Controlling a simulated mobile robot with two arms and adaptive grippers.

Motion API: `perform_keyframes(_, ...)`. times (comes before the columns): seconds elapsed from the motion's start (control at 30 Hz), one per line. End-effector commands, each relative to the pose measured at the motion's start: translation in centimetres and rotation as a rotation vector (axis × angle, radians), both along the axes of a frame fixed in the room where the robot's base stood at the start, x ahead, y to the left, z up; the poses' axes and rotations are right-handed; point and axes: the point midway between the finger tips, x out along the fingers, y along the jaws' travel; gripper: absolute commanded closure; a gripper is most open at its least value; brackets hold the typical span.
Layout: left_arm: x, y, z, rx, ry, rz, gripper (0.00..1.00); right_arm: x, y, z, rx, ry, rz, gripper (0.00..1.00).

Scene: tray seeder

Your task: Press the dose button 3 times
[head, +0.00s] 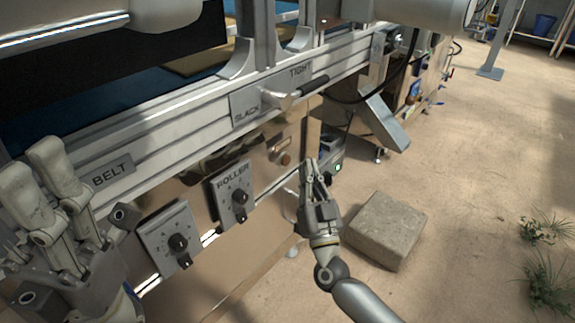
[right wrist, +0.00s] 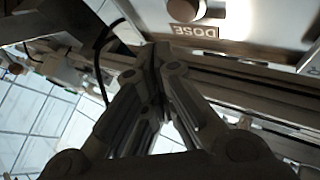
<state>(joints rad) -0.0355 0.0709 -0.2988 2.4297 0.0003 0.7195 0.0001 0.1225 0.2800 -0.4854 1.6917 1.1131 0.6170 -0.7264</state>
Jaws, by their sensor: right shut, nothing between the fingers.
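The dose button (right wrist: 187,8) is a round knob on a pale panel at the top edge of the right wrist view, partly cut off. Its DOSE label (right wrist: 193,31) is beside it. In the head view the button (head: 286,159) is a small brownish disc on the machine's front. My right gripper (head: 311,163) is shut and empty, to the right of the button in that view. Its fingertips (right wrist: 158,48) lie below and left of the button in the wrist view, with a visible gap. My left gripper (head: 32,162) is at the lower left; its finger gap is unclear.
The ROLLER dial (head: 240,197) and another dial (head: 178,242) are on the machine's front. A SLACK/TIGHT lever (head: 290,94) sticks out above the button. A stone block (head: 384,230) lies on the floor beside my right gripper. The floor to the right is mostly clear.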

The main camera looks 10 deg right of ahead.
Motion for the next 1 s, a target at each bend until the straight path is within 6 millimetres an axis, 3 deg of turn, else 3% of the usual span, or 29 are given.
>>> perform_keyframes(0.3, 0.0, 0.0, 0.0, 0.000, -0.001, -0.001, 0.60, 1.7, 1.3, 0.1, 0.002, 0.000, 0.001, 1.00)
perform_keyframes(1.0, 0.0, -0.1, 0.0, 0.000, 0.000, -0.002, 0.60, 1.7, 1.3, 0.1, 0.001, 0.000, 0.000, 1.00)
